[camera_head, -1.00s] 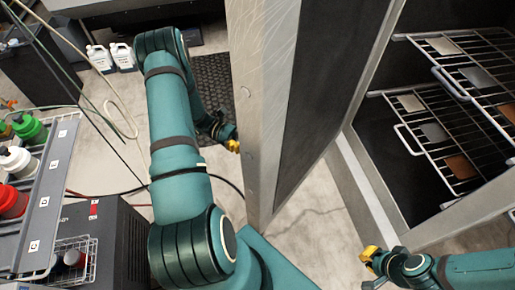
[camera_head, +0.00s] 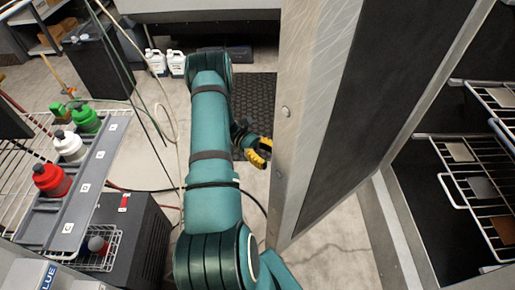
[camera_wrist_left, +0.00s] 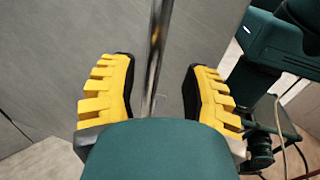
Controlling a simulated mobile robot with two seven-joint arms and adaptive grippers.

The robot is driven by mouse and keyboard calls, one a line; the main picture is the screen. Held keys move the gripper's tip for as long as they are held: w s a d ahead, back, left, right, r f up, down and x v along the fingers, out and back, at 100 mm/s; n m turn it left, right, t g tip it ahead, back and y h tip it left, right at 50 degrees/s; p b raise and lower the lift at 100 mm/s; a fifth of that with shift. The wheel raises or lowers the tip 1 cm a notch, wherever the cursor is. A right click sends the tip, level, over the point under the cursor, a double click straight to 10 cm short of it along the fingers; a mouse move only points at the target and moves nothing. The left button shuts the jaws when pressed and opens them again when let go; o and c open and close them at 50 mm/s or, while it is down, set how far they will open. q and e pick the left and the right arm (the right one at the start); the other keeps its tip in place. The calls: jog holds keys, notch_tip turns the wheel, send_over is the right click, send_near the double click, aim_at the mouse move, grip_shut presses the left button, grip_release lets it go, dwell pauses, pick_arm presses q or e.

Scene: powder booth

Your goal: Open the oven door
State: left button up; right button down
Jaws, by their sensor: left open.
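The oven door (camera_head: 318,120) stands swung open, its metal edge toward me and its dark inner face to the right. My left gripper (camera_head: 258,152) is low on the door's outer side, to the left of its edge in the head view. In the left wrist view, the yellow fingers of my left gripper (camera_wrist_left: 158,92) are spread wide. A shiny upright metal bar (camera_wrist_left: 157,45) runs between them in front of a grey panel; the bar looks like the door's handle. Neither finger visibly touches it. My right gripper is out of view.
The oven's wire racks (camera_head: 478,185) hold several flat sample plates at the right. A cart shelf (camera_head: 75,200) with red, white and green bottles stands at the left. A dark mat (camera_head: 255,95) and white jugs (camera_head: 176,63) lie beyond my left arm.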

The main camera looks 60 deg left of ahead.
pick_arm(q)
jog(key=v, duration=0.6)
jog(key=shift+a, duration=0.2)
jog(key=shift+o, duration=0.2)
